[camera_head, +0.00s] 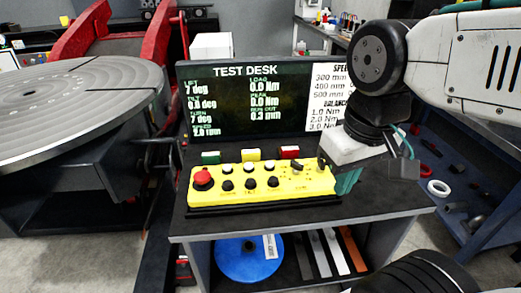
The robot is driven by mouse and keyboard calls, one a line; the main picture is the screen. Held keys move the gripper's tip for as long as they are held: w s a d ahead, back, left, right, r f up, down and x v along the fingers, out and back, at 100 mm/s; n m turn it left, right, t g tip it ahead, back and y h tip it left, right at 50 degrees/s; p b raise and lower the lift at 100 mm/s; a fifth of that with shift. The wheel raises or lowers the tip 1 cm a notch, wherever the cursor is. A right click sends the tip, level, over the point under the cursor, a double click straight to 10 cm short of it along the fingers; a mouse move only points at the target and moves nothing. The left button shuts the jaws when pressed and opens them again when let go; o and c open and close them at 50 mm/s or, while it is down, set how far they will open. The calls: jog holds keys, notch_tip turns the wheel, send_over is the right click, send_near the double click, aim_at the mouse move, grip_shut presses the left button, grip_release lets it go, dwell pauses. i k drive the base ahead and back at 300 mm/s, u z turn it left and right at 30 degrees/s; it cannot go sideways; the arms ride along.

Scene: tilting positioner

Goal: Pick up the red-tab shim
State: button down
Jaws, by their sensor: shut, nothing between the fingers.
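A small red piece (289,152) with a pale patch stands on the test desk, behind the yellow control box; I take it for the red-tab shim. Its lower part is hidden by the box. It is at the right end of a row with a yellow piece (250,154) and a green piece (210,157). My gripper (347,183) is at the right end of the control box, to the right of the red piece and apart from it. Its teal fingers are partly hidden, and it is shut and empty.
The yellow control box (262,190) with a red button and several knobs fills the desk front. A display screen (247,100) stands behind. A large round tilting table (75,100) is at left. A blue disc (248,260) and several strips lie on the lower shelf.

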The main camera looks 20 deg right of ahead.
aim_at(290, 152)
jog(key=u, duration=0.05)
jog(key=k, duration=0.5)
jog(key=z, duration=0.8)
jog(key=i, duration=0.75)
jog(key=u, duration=0.25)
